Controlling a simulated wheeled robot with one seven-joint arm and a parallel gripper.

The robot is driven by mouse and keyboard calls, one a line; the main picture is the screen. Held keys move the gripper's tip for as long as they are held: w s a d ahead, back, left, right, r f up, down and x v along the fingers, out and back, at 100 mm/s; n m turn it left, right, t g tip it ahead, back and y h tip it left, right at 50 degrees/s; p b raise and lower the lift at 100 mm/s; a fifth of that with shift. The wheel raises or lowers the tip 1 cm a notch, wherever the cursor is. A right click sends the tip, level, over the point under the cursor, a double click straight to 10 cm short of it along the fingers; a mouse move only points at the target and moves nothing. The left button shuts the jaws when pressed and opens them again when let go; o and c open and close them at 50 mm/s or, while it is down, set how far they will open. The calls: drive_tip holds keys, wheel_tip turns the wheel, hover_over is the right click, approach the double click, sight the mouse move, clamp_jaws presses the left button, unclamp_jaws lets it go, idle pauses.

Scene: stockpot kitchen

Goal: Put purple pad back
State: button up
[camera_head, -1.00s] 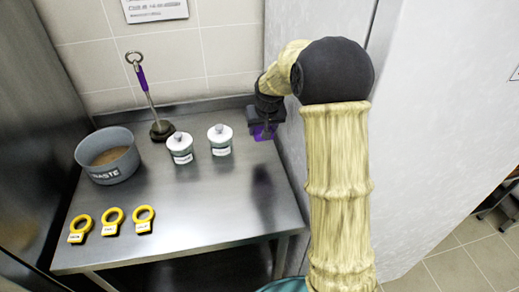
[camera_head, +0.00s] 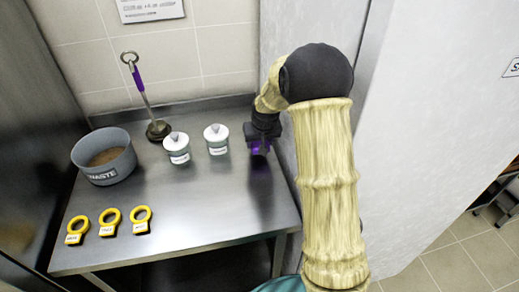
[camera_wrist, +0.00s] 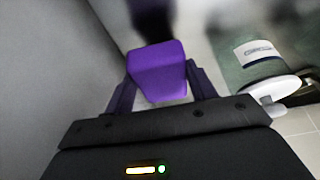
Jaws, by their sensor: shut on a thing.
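The purple pad (camera_wrist: 158,72) is a small block with rounded edges, held between the two fingers of my gripper (camera_wrist: 160,88) in the wrist view. In the head view my gripper (camera_head: 259,148) is at the right side of the steel table (camera_head: 190,215), near the wall, pointing down. Only a little purple shows under it there, with a dark purplish reflection or shadow on the table below. I cannot tell from the head view how high the pad is above the table.
Two white-lidded jars (camera_head: 176,148) (camera_head: 216,139) stand left of my gripper; one labelled jar (camera_wrist: 265,70) is close in the wrist view. A purple-handled tool (camera_head: 140,85) stands behind, a grey waste bowl (camera_head: 104,156) at left, yellow rings (camera_head: 109,222) in front. The table's front right is clear.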

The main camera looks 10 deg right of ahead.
wheel_tip(320, 180, down, 4)
drive_tip(key=shift+r, duration=0.1)
idle(0.4)
drive_tip(key=o, duration=1)
drive_tip(key=shift+a, duration=0.1)
drive_tip(key=shift+c, duration=0.2)
drive_tip(key=shift+s, duration=0.1)
